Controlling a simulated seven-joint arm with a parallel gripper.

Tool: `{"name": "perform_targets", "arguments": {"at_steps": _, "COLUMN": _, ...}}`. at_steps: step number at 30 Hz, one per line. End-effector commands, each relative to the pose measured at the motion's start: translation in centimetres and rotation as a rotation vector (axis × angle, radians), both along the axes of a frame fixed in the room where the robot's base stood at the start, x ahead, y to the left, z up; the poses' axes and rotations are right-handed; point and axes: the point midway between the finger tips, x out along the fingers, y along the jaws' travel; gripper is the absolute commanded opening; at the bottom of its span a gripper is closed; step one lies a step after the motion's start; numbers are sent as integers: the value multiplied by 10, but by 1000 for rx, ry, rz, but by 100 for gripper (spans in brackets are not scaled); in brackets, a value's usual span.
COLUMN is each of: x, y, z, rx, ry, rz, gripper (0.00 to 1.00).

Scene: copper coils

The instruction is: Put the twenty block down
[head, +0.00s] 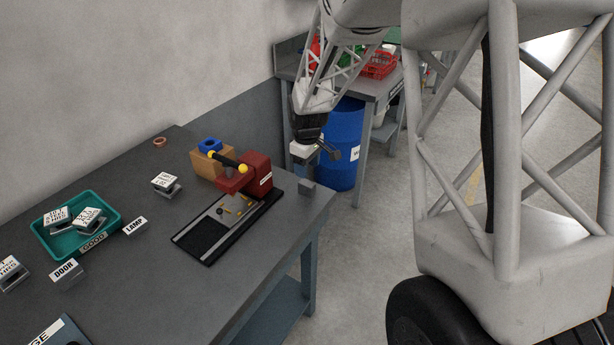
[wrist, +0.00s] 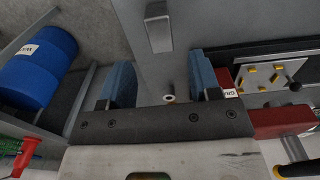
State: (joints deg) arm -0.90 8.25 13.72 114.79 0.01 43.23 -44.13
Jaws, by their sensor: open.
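My gripper (head: 318,150) is open and empty, above the table's right corner in the head view. Its two blue-grey fingers stand apart in the wrist view (wrist: 162,85). A small plain grey block (head: 307,186) rests on the table near that corner, below the gripper and apart from it. What looks like the same block shows in the wrist view (wrist: 159,30), beyond the fingertips. No number is readable on it, so I cannot tell from a label that it is the twenty block.
A red device (head: 258,172) on a black base stands left of the grey block. A teal tray (head: 48,240) holds labelled pieces. LAMP (head: 135,226) and DOOR (head: 65,272) signs stand near it. A copper coil (head: 159,142) lies at the back. A blue barrel (head: 343,130) stands beyond the table.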

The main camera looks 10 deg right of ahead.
Motion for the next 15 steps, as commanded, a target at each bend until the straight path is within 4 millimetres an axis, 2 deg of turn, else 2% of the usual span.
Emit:
{"name": "perform_targets", "arguments": {"at_steps": 1, "x": 0, "y": 0, "z": 10, "rx": 0, "ry": -3, "rz": 0, "gripper": 57}}
{"name": "perform_targets", "arguments": {"at_steps": 6, "x": 0, "y": 0, "z": 32, "rx": 0, "ry": -1, "rz": 0, "gripper": 57}}
{"name": "perform_targets", "arguments": {"at_steps": 15, "x": 0, "y": 0, "z": 48, "rx": 0, "ry": 0, "rz": 0, "gripper": 57}}
